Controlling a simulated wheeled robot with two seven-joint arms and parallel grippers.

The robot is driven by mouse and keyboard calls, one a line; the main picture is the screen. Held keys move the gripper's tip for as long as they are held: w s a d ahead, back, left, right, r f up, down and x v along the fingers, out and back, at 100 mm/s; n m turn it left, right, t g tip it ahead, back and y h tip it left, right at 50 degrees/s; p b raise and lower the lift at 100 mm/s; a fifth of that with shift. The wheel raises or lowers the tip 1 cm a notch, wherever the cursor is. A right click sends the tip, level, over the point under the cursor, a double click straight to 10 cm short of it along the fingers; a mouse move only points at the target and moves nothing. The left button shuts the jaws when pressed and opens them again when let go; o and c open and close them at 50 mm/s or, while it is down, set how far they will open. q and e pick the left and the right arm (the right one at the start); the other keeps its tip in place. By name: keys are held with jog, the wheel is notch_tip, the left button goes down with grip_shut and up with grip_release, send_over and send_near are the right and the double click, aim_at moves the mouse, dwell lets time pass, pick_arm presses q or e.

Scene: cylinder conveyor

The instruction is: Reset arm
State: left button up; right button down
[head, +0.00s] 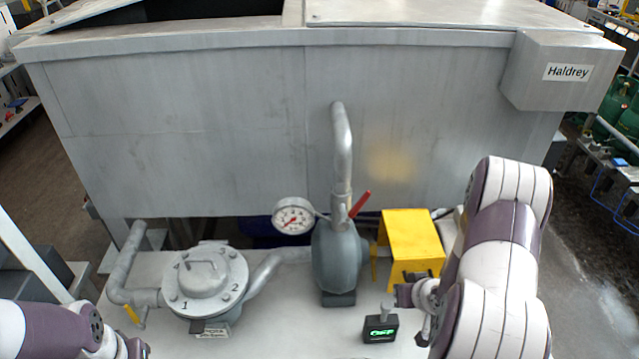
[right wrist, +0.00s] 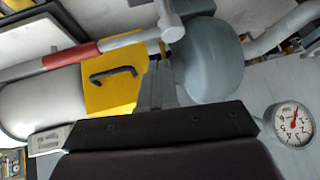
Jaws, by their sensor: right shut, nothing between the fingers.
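My right arm comes in from the right in the head view. Its gripper (head: 408,293) is low in front of the yellow box, right of the grey pump and above the small digital display. In the right wrist view the closed fingers (right wrist: 164,84) show with nothing between them, in front of the pump and yellow box. My left arm enters at the lower left corner; only part of its dark gripper (head: 132,349) shows at the bottom edge, and its fingers are not clear.
A grey pump (head: 338,258) with a red lever (head: 360,204) stands mid-platform, beside a pressure gauge (head: 293,216). A yellow box (head: 410,240) stands right of it. A round flanged housing (head: 206,280) is at left, a digital display (head: 380,328) in front. A large metal tank (head: 200,130) closes off the back.

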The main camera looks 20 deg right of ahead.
jog(key=shift+f, duration=0.25)
jog(key=s+g+h, duration=0.1)
jog(key=s+g, duration=0.5)
jog(key=s, duration=0.2)
pick_arm(q)
jog(key=f+b, duration=0.3)
jog(key=f, duration=0.1)
jog(key=shift+w+d+b, duration=0.1)
jog(key=shift+w+b, duration=0.1)
jog(key=shift+b, duration=0.2)
pick_arm(e)
jog(key=a+r+n, duration=0.1)
jog(key=a+r, duration=0.4)
jog(key=a, duration=0.3)
jog(key=a+r+n, duration=0.1)
jog(key=a+r, duration=0.4)
jog(key=a, duration=0.4)
jog(key=shift+w+r+n+y, duration=0.2)
jog(key=shift+r+n+y, duration=0.1)
jog(key=shift+n+y, duration=0.1)
jog(key=shift+a, duration=0.2)
